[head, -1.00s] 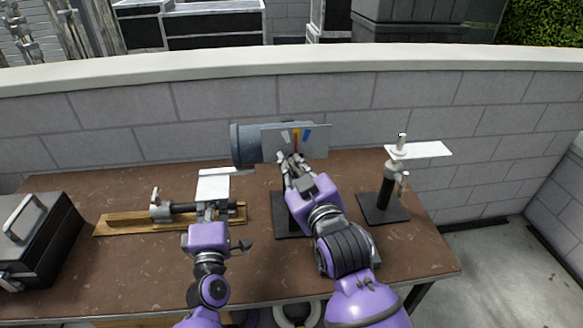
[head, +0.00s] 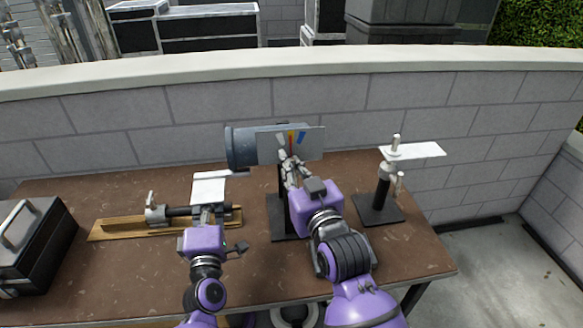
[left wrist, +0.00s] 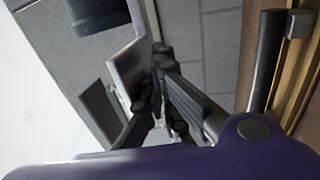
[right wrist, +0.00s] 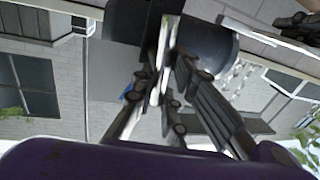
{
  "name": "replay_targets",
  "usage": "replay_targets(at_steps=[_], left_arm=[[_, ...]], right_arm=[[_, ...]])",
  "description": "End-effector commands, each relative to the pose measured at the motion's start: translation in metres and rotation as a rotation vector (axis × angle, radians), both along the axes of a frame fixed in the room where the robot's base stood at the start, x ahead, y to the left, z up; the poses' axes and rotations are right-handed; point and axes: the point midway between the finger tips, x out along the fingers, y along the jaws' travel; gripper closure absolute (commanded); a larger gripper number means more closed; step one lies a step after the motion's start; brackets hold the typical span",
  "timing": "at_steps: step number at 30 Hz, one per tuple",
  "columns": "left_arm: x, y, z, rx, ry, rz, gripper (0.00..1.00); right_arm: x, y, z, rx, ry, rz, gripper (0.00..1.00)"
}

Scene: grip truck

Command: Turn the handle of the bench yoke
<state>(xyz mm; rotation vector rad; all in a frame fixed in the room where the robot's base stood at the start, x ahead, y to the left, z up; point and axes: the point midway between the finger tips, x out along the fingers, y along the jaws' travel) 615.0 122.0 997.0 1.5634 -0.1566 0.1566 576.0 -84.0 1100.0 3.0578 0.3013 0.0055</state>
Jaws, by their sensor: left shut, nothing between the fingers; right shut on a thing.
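I take the bench yoke to be the dark stand (head: 283,215) in the middle of the table, which carries a grey drum (head: 240,147) and a flat grey plate (head: 312,148) with yellow, red and blue marks. My right gripper (head: 288,160) is at the lower part of the plate, its fingers shut. In the right wrist view the fingers (right wrist: 170,75) close around a thin pale bar (right wrist: 163,50) in front of the drum; I take it to be the handle. My left gripper (head: 207,211) is shut and empty beside a white plate (head: 208,189); its closed fingers show in the left wrist view (left wrist: 160,60).
A clamp with a dark rod lies on a wooden board (head: 110,230) at the left. A black case (head: 38,245) stands at the far left. A stand with a white plate (head: 415,150) is at the right. A block wall (head: 430,115) runs behind the table (head: 130,275).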

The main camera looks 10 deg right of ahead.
Motion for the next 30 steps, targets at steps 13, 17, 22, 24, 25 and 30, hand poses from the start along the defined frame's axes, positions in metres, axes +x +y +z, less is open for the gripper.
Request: replay_targets(at_steps=[13,17,22,24,25,30], left_arm=[[0.000,0.000,-0.003,0.000,0.003,0.000,1.00],[0.000,0.000,-0.002,0.000,0.002,0.000,1.00],[0.000,0.000,-0.001,0.000,0.001,0.000,1.00],[0.000,0.000,-0.001,0.000,0.001,0.000,1.00],[0.000,0.000,-0.001,0.000,0.001,0.000,1.00],[0.000,0.000,-0.001,0.000,0.001,0.000,1.00]], right_arm=[[0.000,-0.003,-0.013,-0.008,0.025,-0.005,0.70],[0.000,-0.002,-0.010,-0.006,0.019,-0.003,0.70],[-0.008,-0.003,-0.008,-0.005,0.017,-0.003,0.70],[-0.018,-0.006,-0.008,-0.005,0.017,-0.003,0.70],[-0.023,-0.007,-0.008,-0.006,0.018,-0.003,0.70],[-0.060,-0.015,-0.009,-0.008,0.022,-0.005,0.70]])
